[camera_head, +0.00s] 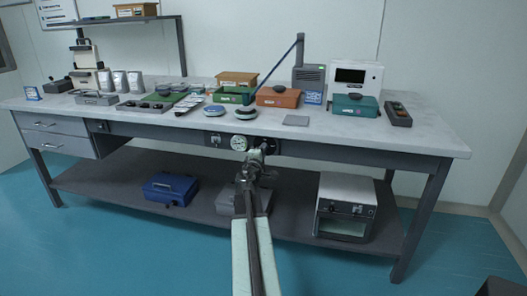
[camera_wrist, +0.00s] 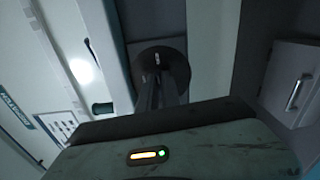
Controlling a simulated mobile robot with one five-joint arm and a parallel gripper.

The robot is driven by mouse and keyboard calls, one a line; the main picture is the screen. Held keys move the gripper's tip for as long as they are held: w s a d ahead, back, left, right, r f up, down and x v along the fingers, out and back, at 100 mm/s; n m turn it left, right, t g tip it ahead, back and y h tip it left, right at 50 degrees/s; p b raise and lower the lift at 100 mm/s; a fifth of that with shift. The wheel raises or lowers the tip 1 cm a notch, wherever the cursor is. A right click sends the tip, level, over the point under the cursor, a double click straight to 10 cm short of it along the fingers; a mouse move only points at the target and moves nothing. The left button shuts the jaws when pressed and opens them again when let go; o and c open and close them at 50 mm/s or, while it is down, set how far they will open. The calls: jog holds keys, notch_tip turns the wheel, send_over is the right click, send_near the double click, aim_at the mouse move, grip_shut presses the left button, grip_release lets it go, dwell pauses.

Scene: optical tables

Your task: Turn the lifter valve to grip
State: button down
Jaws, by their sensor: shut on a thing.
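The lifter valve, a dark round knob plate (camera_head: 268,144), is on the front edge of the table, just right of a round white gauge (camera_head: 239,143). In the wrist view it is a dark disc (camera_wrist: 173,60) with a small pale mark at its upper middle. My gripper (camera_head: 262,152) reaches up to it from below and in front. In the wrist view my gripper's fingers (camera_wrist: 161,88) meet at the disc, shut on the valve's handle. The fingers mostly hide the handle, so its exact angle cannot be told.
The table top (camera_head: 440,142) carries several boxes, tins and instruments, including a grey pad (camera_head: 296,120) near the edge above the valve. The lower shelf (camera_head: 110,187) holds a blue case (camera_head: 170,189) and a white oven-like unit (camera_head: 344,207). The floor in front is clear.

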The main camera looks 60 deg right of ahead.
jog(key=shift+s+m, duration=0.1)
jog(key=shift+m, duration=0.6)
jog(key=c, duration=1.6)
grip_release()
jog(key=shift+o, duration=0.2)
jog(key=v, duration=0.7)
jog(key=shift+a, duration=0.35)
